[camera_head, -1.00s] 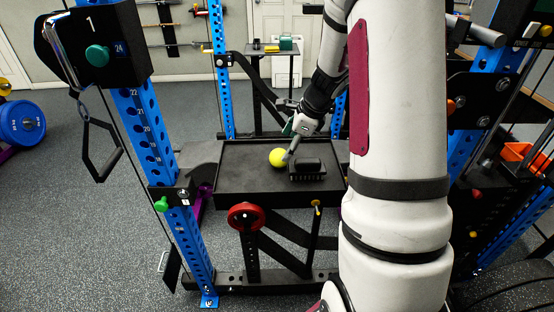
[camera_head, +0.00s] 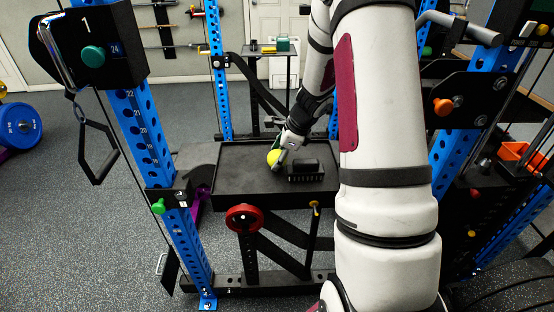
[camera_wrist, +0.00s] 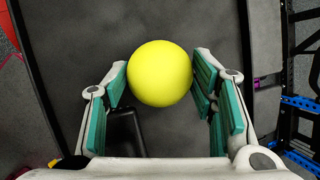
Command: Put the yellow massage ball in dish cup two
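The yellow massage ball (camera_head: 273,157) rests on the black tray-like platform (camera_head: 235,182) inside the rack. My gripper (camera_head: 279,161) is down at the ball. In the wrist view the ball (camera_wrist: 160,74) lies between the tips of the two teal-padded fingers. The fingers are spread around it, with the left tip very near its edge and a narrow gap at the right; I cannot tell whether either finger touches. I cannot make out a dish cup or its number in either view.
A dark block-like object (camera_head: 306,171) sits on the platform just right of the ball. It also shows beside the left finger in the wrist view (camera_wrist: 124,132). Blue rack uprights (camera_head: 172,195) flank the platform. A small bench (camera_head: 268,51) with items stands behind.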

